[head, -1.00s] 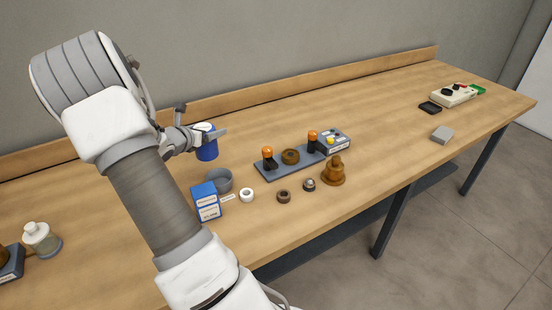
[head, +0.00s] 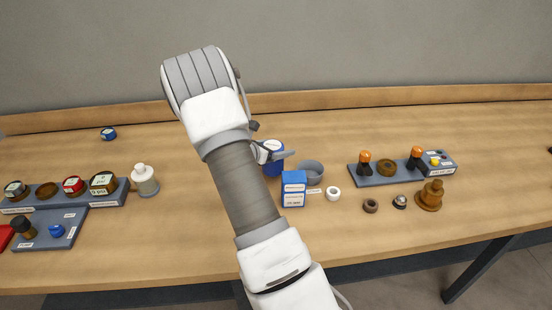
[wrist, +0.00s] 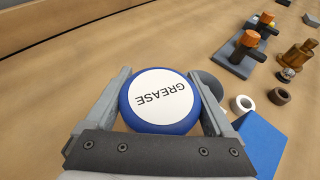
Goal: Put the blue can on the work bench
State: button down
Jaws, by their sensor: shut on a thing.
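The blue can (wrist: 162,101) has a white lid lettered GREASE and sits between the two fingers of my gripper (wrist: 161,84), which is shut on it. In the head view the blue can (head: 274,162) shows beside my arm, partly hidden by my gripper (head: 271,152). It is left of a grey cup and behind a blue box. I cannot tell whether its base touches the wooden work bench (head: 350,235).
The blue box (head: 293,190), grey cup (head: 312,171) and white ring (head: 333,193) stand close by. A grey lever panel (head: 385,173) and brass part (head: 430,195) are at right. A white bottle (head: 144,180) and gauge panels (head: 75,200) are at left. The bench behind is mostly clear.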

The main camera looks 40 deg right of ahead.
jog(key=shift+w+a+f, duration=0.25)
jog(key=shift+a+f, duration=0.05)
jog(key=shift+a, duration=0.15)
jog(key=shift+f, duration=1.95)
jog(key=shift+f, duration=0.15)
grip_release()
jog(key=v, duration=1.2)
jog(key=s+a+r+m+y, duration=0.4)
jog(key=s+a+r+m, duration=0.2)
jog(key=s+r+m, duration=0.15)
jog(key=s+a+r+m+y, duration=0.45)
jog(key=s+r+m, duration=0.25)
jog(key=s+r, duration=0.2)
jog(key=s+a+r+m+t+y, duration=0.3)
jog(key=s+a, duration=0.5)
jog(key=a, duration=0.4)
jog(key=shift+r+m+t+y, duration=0.3)
jog(key=shift+r+m+y, duration=0.55)
jog(key=shift+m, duration=0.3)
